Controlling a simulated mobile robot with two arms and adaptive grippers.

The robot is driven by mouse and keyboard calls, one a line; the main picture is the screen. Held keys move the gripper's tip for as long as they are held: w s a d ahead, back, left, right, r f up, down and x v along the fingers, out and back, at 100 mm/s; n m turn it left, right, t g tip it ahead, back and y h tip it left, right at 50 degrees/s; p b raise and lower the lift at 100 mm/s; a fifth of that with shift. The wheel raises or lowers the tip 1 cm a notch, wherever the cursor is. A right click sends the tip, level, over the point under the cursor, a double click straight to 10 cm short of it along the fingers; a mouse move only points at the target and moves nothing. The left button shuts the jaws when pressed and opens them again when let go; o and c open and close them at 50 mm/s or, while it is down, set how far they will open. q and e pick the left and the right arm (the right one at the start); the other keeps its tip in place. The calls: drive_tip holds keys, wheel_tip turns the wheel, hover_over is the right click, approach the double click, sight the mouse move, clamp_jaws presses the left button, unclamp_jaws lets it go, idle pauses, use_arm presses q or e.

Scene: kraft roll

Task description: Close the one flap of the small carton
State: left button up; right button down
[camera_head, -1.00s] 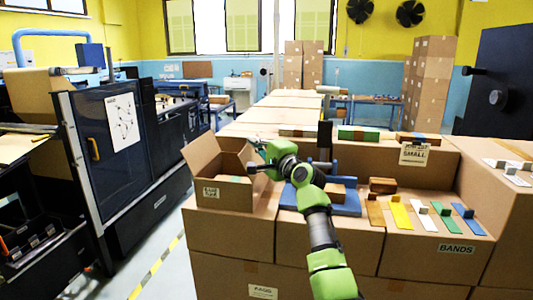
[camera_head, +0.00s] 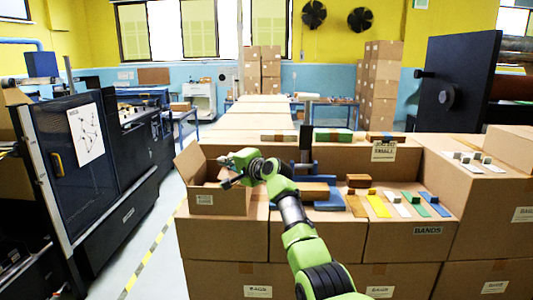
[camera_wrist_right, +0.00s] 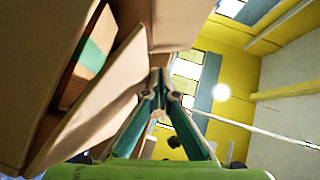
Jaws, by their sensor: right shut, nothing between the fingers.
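The small carton (camera_head: 222,203) is brown, with a white label on its front, and sits at the left end of the box-top work surface. A flap (camera_head: 188,162) stands up and outward at its left side, so its top is open. An item with a green stripe (camera_wrist_right: 92,57) shows inside the carton. My left gripper is not in view.
A blue fixture (camera_head: 325,195) stands right of the carton, behind my right arm. Several coloured bands (camera_head: 378,206) lie further right, by the BANDS label (camera_head: 428,230). A dark machine (camera_head: 95,190) stands left across an aisle.

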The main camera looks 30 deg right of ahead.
drive_tip(key=shift+a, duration=0.2)
drive_tip(key=shift+w+a+f+n+g+p, duration=0.1)
drive_tip(key=shift+a+f+n+g+p, duration=0.15)
drive_tip(key=shift+g+p, duration=0.2)
drive_tip(key=shift+f+n, duration=0.2)
drive_tip(key=shift+n, duration=0.05)
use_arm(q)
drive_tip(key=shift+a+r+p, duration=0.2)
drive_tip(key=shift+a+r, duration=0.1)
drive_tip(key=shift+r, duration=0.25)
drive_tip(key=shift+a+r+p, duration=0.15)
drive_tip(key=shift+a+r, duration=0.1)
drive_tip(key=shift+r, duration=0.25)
use_arm(e)
drive_tip(key=shift+w+f, duration=0.1)
drive_tip(key=shift+f, duration=0.1)
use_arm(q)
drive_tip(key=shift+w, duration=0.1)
